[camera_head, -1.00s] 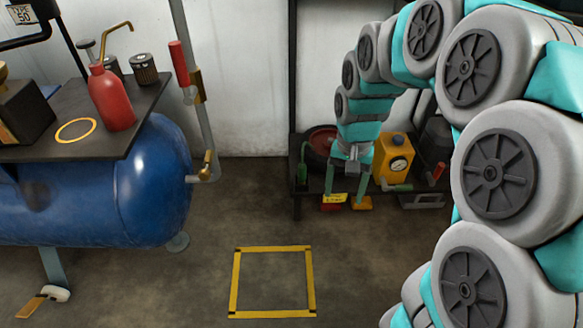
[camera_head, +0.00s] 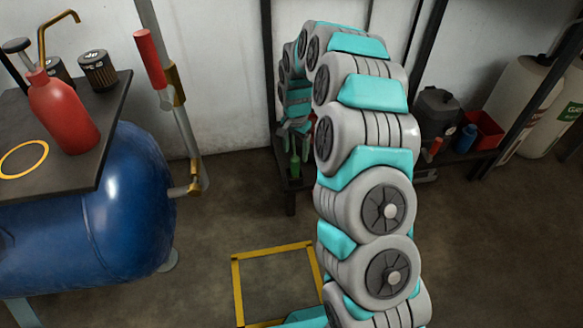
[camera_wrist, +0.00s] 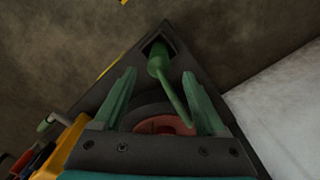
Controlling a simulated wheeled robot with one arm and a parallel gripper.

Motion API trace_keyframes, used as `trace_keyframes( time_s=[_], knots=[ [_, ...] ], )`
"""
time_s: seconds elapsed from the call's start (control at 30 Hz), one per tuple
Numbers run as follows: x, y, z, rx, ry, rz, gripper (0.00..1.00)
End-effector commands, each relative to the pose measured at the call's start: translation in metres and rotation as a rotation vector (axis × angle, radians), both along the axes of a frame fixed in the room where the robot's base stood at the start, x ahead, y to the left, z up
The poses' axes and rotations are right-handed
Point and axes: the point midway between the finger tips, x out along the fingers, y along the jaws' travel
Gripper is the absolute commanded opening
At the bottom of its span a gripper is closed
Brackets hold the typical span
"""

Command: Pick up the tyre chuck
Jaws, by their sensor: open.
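A green tool with a rounded body and a long thin stem (camera_wrist: 160,65) stands at a dark square holder in the shelf corner; it may be the tyre chuck, but I cannot be sure. It also shows in the head view (camera_head: 295,166), partly below my gripper (camera_head: 294,128). In the wrist view my gripper (camera_wrist: 159,74) is open, its two green fingers on either side of the tool's stem. Nothing is clearly held. Whether either finger touches the stem I cannot tell.
A dark wheel-like ring with a red centre (camera_wrist: 165,126) lies behind the fingers. A yellow unit (camera_wrist: 72,145) is close at left. The dark shelf (camera_head: 483,157) continues right with a red bin (camera_head: 487,130). A blue tank (camera_head: 130,205) stands left; a yellow floor square (camera_head: 237,285) lies in front.

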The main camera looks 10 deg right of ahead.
Motion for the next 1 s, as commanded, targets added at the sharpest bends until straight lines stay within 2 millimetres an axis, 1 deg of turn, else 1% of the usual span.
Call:
trace_keyframes(
  time_s=[0.1,0.27,0.43,0.53,0.63,0.8,0.83,1.0],
  knots=[
    [0.000,0.000,-0.013,0.000,0.000,0.002,0.74],
    [-0.002,0.001,-0.023,0.000,0.000,0.003,0.74],
    [-0.007,0.003,-0.047,0.000,0.006,0.005,0.74],
    [-0.006,0.003,-0.062,0.001,0.004,0.002,0.74],
    [-0.006,0.002,-0.068,-0.001,0.002,0.003,0.74],
    [-0.005,0.002,-0.068,0.000,0.000,0.003,0.74],
    [-0.005,0.002,-0.067,0.000,0.000,0.003,0.73],
    [-0.005,0.002,-0.067,0.000,0.000,0.003,0.54]
  ],
)
